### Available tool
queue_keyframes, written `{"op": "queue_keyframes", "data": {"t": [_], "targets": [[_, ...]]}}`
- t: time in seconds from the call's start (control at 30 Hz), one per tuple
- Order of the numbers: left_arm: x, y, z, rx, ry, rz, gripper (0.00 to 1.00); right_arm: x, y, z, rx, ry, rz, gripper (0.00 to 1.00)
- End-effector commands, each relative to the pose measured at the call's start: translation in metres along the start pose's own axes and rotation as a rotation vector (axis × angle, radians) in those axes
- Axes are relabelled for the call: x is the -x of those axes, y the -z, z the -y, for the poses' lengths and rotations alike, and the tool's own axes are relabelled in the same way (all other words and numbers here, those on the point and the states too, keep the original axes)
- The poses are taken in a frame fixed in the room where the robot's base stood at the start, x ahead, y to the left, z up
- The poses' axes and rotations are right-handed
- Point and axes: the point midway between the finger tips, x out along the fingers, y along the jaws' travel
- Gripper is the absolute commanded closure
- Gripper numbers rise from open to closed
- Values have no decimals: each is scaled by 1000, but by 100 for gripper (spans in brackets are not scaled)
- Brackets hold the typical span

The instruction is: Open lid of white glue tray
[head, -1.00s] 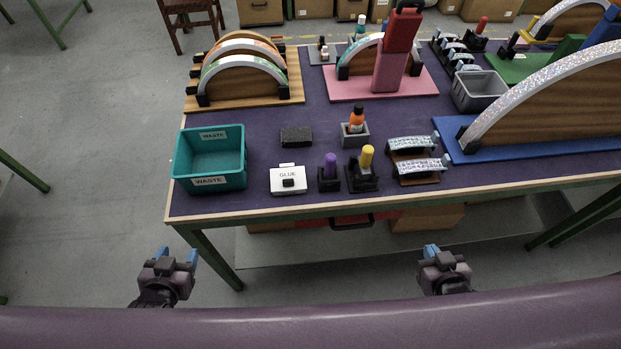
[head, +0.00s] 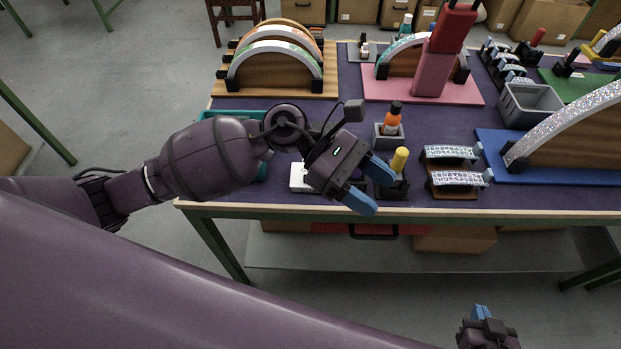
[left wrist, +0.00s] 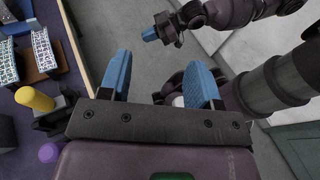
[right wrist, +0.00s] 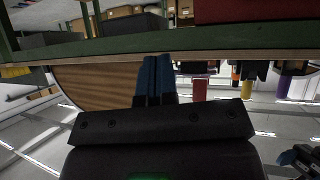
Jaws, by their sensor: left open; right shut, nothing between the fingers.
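The white glue tray (head: 298,177) stands near the front edge of the table in the head view.
An orange bottle (head: 392,119) sits behind in a grey holder. The teal waste bin (head: 262,171) is mostly hidden behind my left arm.

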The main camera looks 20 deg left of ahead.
Motion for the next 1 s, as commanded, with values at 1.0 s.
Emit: {"op": "queue_keyframes", "data": {"t": [1.0], "targets": [[128, 134, -62, -869, 668, -1207, 43, -15, -43, 2, 11, 5, 43, 100]]}}
